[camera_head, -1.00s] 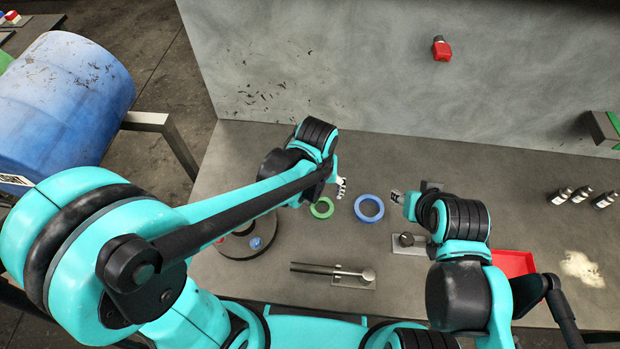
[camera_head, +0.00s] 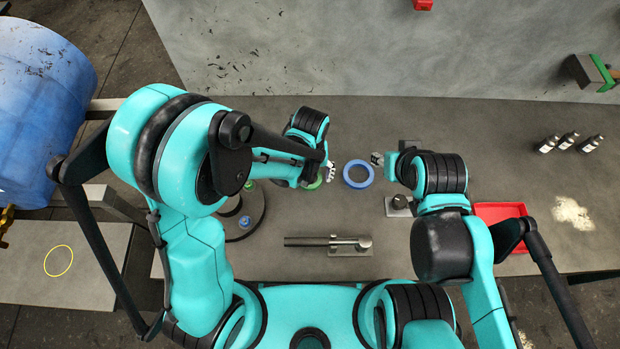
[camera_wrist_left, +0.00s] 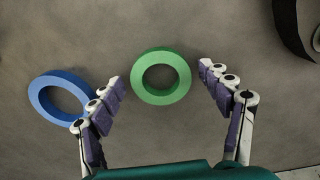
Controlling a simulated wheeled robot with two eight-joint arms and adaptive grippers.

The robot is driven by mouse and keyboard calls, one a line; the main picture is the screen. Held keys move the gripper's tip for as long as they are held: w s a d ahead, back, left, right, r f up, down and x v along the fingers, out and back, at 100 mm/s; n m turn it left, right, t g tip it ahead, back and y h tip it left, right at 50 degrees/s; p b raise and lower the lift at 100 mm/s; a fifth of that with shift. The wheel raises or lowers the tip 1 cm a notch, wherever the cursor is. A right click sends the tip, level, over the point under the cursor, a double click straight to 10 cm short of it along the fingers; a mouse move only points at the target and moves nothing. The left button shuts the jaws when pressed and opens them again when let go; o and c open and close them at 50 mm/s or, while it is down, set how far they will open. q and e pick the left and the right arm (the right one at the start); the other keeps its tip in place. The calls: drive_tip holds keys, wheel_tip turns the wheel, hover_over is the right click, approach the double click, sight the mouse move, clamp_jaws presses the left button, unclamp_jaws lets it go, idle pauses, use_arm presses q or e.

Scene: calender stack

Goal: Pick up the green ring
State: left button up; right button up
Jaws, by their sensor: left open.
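The green ring (camera_wrist_left: 180,90) lies flat on the grey table in the left wrist view, just ahead of and between the open fingers of my left gripper (camera_wrist_left: 163,85). The fingers appear apart from it. In the head view, the green ring (camera_head: 314,184) is mostly hidden by my left gripper (camera_head: 328,172). A blue ring (camera_head: 358,187) lies to its right; in the wrist view it (camera_wrist_left: 37,97) is partly behind the left-hand finger. My right gripper (camera_head: 378,159) is at the upper right of the blue ring; its finger opening is too small to tell.
A round dark base (camera_head: 257,208) with small coloured pieces stands left of the rings. A metal bar fixture (camera_head: 310,241) lies in front. A red tray (camera_head: 490,211) and several small bottles (camera_head: 567,141) are to the right. A grey wall (camera_head: 300,50) rises behind the table.

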use_arm(q)
drive_tip(key=shift+r, duration=0.1)
drive_tip(key=c, duration=1.1)
